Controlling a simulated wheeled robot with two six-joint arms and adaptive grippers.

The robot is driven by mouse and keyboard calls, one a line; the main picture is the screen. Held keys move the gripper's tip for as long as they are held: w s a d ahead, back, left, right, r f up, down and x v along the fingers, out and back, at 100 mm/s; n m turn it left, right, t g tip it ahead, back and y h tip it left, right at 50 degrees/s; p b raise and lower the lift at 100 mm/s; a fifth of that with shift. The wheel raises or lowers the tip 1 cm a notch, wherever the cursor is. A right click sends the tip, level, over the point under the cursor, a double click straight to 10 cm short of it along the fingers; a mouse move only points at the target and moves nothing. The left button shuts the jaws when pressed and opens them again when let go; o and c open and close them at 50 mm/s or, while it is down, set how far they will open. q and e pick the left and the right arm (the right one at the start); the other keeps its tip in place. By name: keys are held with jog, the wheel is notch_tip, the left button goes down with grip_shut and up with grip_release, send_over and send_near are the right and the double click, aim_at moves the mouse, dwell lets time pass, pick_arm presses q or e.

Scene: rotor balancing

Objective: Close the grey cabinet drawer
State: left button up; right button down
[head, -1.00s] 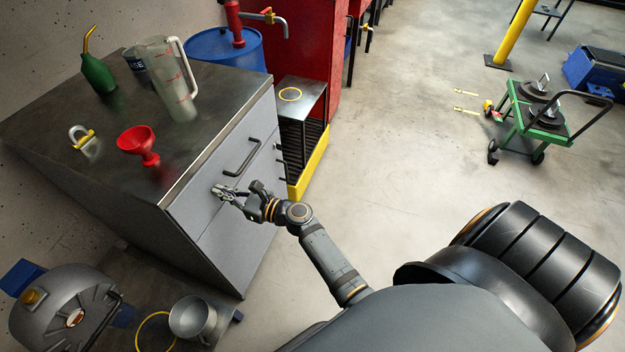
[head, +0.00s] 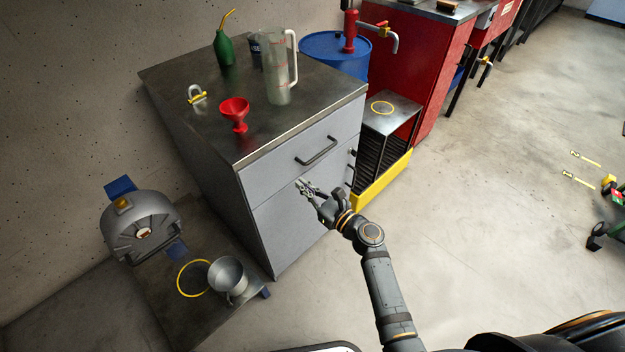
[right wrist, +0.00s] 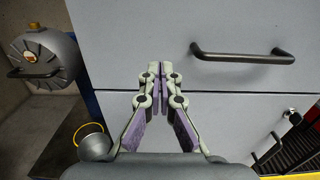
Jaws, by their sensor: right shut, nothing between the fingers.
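The grey cabinet (head: 225,195) stands against the wall in the head view. Its top drawer (head: 290,160) has a dark bar handle (head: 316,150), and its front looks flush with the cabinet, with no open gap showing. In the right wrist view the drawer front (right wrist: 120,45) fills the upper part, with the handle (right wrist: 240,56) right of the fingers. My right gripper (head: 303,187) is shut and empty, in front of the cabinet below and left of the handle. Its fingertips (right wrist: 168,70) meet near the drawer's lower edge; contact is unclear. My left gripper is not in view.
On the cabinet top are a red funnel (head: 235,112), a clear jug (head: 279,70), a green bottle (head: 224,48) and a padlock (head: 197,96). A yellow-edged rack (head: 383,180) stands to the right. A low bench with a metal cup (head: 228,276) is at left.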

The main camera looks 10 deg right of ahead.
jog(key=v, duration=0.7)
jog(key=s+d+f+n+g+h, duration=0.2)
jog(key=f, duration=0.6)
jog(key=s+d+f+n+g+h, duration=0.1)
jog(key=s+f+n, duration=0.15)
jog(key=f, duration=0.55)
jog(key=s+d+f+n+g+h, duration=0.1)
jog(key=d+f+n+g+h, duration=0.15)
jog(key=f, duration=0.55)
jog(key=s+d+f+n+g+h, duration=0.2)
jog(key=s+d+f+n+g, duration=0.15)
jog(key=s+f+n, duration=0.4)
jog(key=s+d+f+n+g+h, duration=0.2)
jog(key=s+d+f+n, duration=0.25)
jog(key=s+f, duration=0.6)
jog(key=s+d+f+n+g+h, duration=0.1)
jog(key=s+d+f+n, duration=0.15)
jog(key=s+n, duration=0.35)
jog(key=s+d+f+n+g+h, duration=0.15)
jog(key=s+f+n, duration=0.25)
jog(key=s, duration=0.5)
pick_arm(q)
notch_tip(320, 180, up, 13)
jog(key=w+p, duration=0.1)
jog(key=p, duration=1.2)
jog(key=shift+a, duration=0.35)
pick_arm(e)
notch_tip(320, 180, up, 14)
jog(key=shift+y, duration=0.3)
